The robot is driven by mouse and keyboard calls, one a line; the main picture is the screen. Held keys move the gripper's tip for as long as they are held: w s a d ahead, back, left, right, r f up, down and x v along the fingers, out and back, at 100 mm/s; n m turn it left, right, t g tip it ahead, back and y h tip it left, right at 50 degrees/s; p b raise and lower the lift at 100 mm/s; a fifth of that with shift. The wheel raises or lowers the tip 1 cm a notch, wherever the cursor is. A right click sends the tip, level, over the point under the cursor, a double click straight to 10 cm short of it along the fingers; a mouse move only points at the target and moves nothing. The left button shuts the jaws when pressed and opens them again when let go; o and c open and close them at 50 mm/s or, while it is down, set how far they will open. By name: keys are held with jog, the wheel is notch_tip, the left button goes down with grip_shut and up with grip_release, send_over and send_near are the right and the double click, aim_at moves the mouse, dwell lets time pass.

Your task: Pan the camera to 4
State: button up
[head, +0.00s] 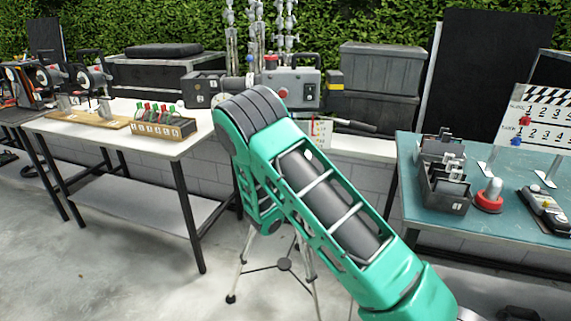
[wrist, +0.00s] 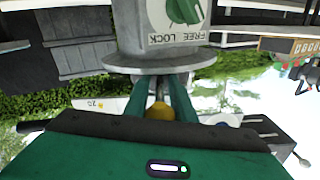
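The film camera (head: 300,82), a grey boxy body with a red knob and a round dial, stands on a tripod (head: 246,245) behind my green arm. A white card with red marks (head: 320,132) shows below it, too small to read. A dark handle (head: 352,126) sticks out to the right. In the wrist view, upside down, a grey column (wrist: 160,58) carries a FREE LOCK label (wrist: 178,35). The head view hides my gripper.
A teal table (head: 480,190) at right holds a clapperboard (head: 540,117), a red-based button (head: 489,199) and black clips. Grey cases (head: 380,70) are stacked behind.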

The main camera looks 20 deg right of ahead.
jog(key=o, duration=0.4)
jog(key=shift+d+r, duration=0.1)
jog(key=shift+r, duration=0.05)
jog(key=shift+w, duration=0.1)
jog(key=v, duration=1)
jog(key=shift+s+a, duration=0.2)
jog(key=shift+s, duration=0.1)
